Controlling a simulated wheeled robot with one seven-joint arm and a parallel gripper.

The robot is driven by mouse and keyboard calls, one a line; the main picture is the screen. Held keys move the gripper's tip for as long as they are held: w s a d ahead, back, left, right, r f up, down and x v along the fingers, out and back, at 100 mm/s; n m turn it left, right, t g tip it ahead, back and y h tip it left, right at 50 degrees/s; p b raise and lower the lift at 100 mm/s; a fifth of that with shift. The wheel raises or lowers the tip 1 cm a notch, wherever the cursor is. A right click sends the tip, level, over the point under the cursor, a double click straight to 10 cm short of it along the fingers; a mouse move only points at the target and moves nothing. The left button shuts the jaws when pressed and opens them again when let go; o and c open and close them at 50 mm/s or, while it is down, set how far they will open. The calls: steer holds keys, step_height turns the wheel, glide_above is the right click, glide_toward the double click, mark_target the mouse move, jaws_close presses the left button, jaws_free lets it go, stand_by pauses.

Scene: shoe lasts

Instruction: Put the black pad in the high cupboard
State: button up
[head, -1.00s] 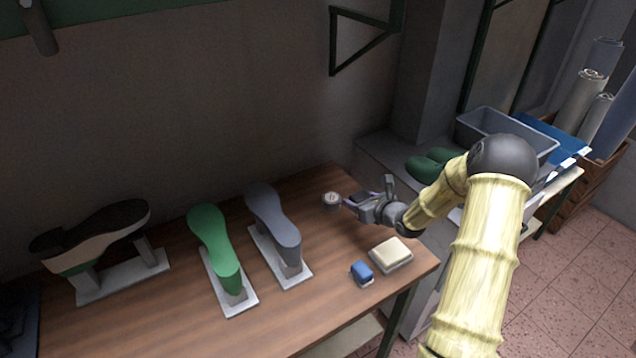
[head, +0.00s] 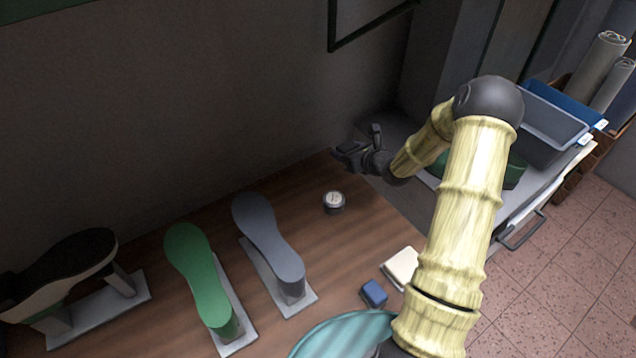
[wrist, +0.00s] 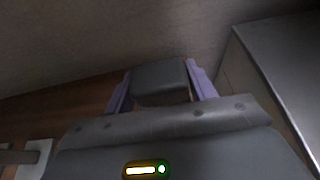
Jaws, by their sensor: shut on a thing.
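My gripper (head: 345,150) is raised near the wall, above the back right corner of the wooden bench. In the wrist view its purple fingers (wrist: 160,88) are shut on the black pad (wrist: 160,77), a dark block with rounded edges. In the head view the black pad is small and dark at the fingertips, hard to tell from the gripper. The high cupboard cannot be made out for certain; only a dark green bracket (head: 333,40) on the wall shows at the top.
On the bench (head: 130,325) stand a grey last (head: 268,240), a green last (head: 200,280) and a black-soled shoe (head: 60,270). A grey bin (head: 550,120) stands at right.

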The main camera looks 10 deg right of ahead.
steer(key=shift+w, duration=0.1)
steer(key=shift+r, duration=0.1)
steer(key=p, duration=0.1)
glide_above(344, 180)
steer(key=shift+f, duration=2.9)
steer(key=shift+f+p, duration=0.45)
steer(key=shift+f, duration=1.65)
